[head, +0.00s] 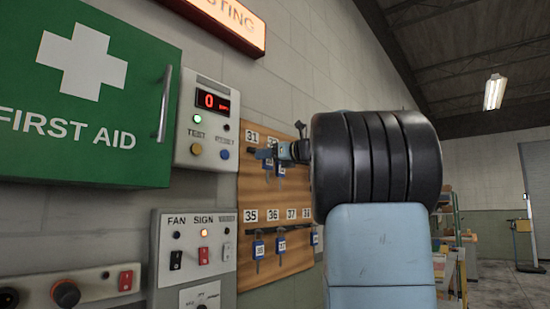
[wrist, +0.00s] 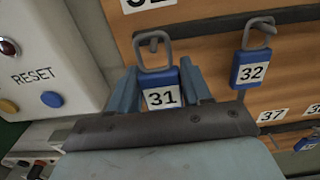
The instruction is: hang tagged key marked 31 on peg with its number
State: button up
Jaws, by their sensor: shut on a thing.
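My gripper (wrist: 160,88) is shut on the blue key tag marked 31 (wrist: 162,97), one finger on each side of it. The tag's grey ring (wrist: 140,57) points up, and a peg (wrist: 153,42) shows inside the top of its outline. I cannot tell whether the ring is around the peg or only in front of it. The number label above that peg (wrist: 150,2) is cut off in the wrist view. In the head view my gripper (head: 268,154) is at the wooden key board (head: 262,200), just below the label 31 (head: 252,136); the held tag is not clear there.
Tag 32 (wrist: 250,74) hangs close on the right. More blue tags (head: 258,249) hang on the lower row. A control box with a red display (head: 207,125) adjoins the board's left side. A switch panel (head: 195,250) is below it. A first aid cabinet (head: 85,95) is farther left.

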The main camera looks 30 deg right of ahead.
jog(key=shift+w+a+f, duration=0.2)
jog(key=shift+w+a, duration=0.05)
jog(key=shift+w, duration=0.4)
jog(key=shift+w+a+f, duration=0.15)
jog(key=shift+w+a, duration=0.05)
jog(key=shift+w, duration=0.4)
jog(key=shift+w+a+f, duration=0.2)
jog(key=shift+w+a, duration=0.05)
jog(key=shift+w, duration=0.4)
jog(key=o, duration=1.1)
